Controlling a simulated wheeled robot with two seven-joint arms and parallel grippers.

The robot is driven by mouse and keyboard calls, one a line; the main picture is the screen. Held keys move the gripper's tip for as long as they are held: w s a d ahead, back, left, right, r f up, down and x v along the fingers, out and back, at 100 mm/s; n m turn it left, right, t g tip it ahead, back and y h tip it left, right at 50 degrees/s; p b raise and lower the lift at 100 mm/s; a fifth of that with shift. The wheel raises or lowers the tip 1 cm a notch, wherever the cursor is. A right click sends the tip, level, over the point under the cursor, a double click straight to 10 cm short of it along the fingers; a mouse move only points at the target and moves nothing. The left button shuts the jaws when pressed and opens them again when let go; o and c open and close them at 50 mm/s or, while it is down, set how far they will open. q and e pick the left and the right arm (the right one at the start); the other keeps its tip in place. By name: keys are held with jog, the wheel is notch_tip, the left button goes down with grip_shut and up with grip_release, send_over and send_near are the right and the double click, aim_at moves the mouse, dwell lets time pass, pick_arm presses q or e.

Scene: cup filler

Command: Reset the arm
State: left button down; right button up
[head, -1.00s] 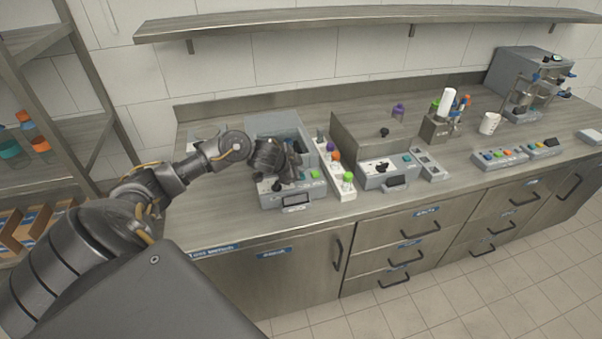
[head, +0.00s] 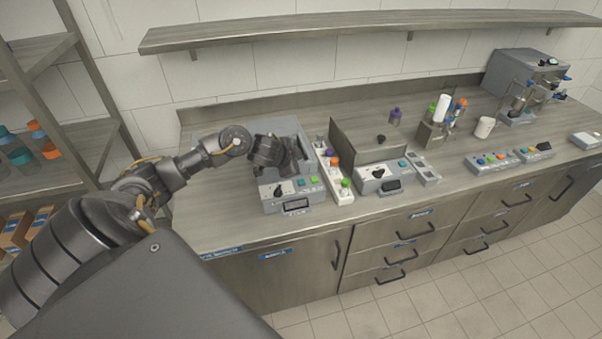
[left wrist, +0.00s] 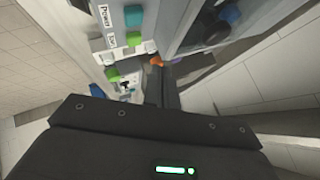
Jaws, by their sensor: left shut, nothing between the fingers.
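My left arm comes in from the left in the head view. Its dark gripper (head: 293,158) is shut and empty, above the grey machine (head: 296,207) at the left of the counter. That machine has a front panel with a black knob, coloured buttons and a small display. In the left wrist view the two dark fingers (left wrist: 162,88) are together, with a panel of green and teal buttons (left wrist: 111,75) beside them. Whether the fingers touch the machine cannot be told. My right gripper is not in view.
A white strip with coloured knobs (head: 342,191) stands right of the machine. A second grey machine (head: 377,181), a bottle holder (head: 432,134), a white cup (head: 484,127) and a dispenser (head: 522,85) stand farther right. A shelf (head: 380,33) runs above the counter (head: 225,228).

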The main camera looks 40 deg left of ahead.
pick_arm(q)
jog(key=shift+d+r, duration=0.1)
dwell(0.5)
jog(key=s+d+f+n, duration=0.1)
jog(key=s+d+f, duration=0.45)
jog(key=d, duration=0.25)
jog(key=s+d+f+n, duration=0.1)
jog(key=s+d+f, duration=0.3)
jog(key=s+d, duration=0.35)
jog(key=s+d+n+g, duration=0.2)
jog(key=s+d+g, duration=0.1)
jog(key=s, duration=0.8)
jog(key=s+d+n+g, duration=0.3)
jog(key=s, duration=0.8)
notch_tip(320, 180, down, 33)
jog(key=s+g+b, duration=0.1)
jog(key=b, duration=0.4)
jog(key=s+a+f+g+b, duration=0.1)
jog(key=s+a+f+b, duration=0.2)
jog(key=s+f, duration=1.3)
jog(key=shift+f+m+b, duration=0.3)
jog(key=shift+f, duration=0.65)
jog(key=shift+a, duration=0.1)
